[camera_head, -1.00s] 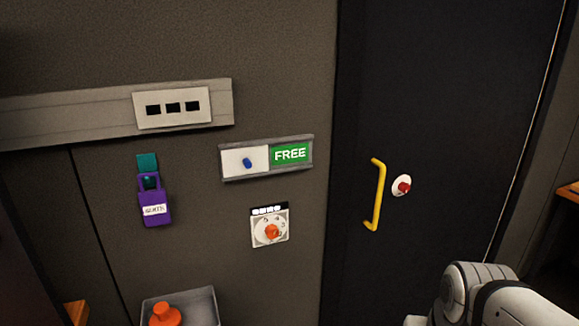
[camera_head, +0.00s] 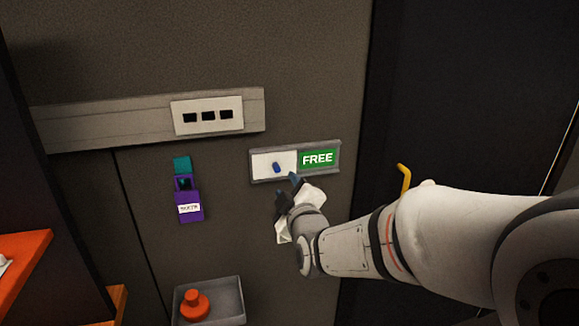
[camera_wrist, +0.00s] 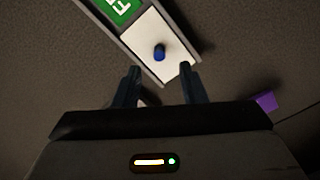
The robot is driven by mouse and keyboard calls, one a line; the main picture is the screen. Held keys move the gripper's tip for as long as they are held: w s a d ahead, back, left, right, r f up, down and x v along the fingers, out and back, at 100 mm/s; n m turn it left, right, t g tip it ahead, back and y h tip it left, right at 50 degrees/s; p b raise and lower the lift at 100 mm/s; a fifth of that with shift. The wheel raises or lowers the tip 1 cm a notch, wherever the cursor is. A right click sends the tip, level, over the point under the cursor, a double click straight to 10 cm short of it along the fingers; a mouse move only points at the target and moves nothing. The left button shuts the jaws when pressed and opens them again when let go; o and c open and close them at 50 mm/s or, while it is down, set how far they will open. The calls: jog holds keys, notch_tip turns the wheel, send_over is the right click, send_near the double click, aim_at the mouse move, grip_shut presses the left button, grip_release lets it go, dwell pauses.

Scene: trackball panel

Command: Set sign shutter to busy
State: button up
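The sign (camera_head: 296,160) is a grey-framed strip on the wall. Its white shutter (camera_head: 262,165) covers the left half and carries a small blue knob (camera_head: 277,167). The green half (camera_head: 318,158) on the right reads FREE. My gripper (camera_head: 286,187) is just below the sign in the head view. In the wrist view my gripper (camera_wrist: 160,72) is open, its two dark fingers apart with nothing between them. The blue knob (camera_wrist: 160,52) is ahead of the fingertips, roughly centred, on the white shutter (camera_wrist: 150,40). The fingers do not appear to touch the knob.
A socket strip (camera_head: 207,116) runs along the wall at upper left. An orange shelf (camera_head: 20,262) is at left; a yellow door handle (camera_head: 403,178) is partly hidden by my arm.

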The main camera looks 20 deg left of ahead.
aim_at(279, 172)
jog(key=p+x, duration=0.1)
jog(key=x, duration=0.3)
jog(key=p+x, duration=0.1)
jog(key=x, duration=0.3)
jog(key=shift+s+a+r, duration=0.1)
jog(key=shift+a+r, duration=0.05)
jog(key=shift+r, duration=0.1)
grip_shut()
dwell(0.4)
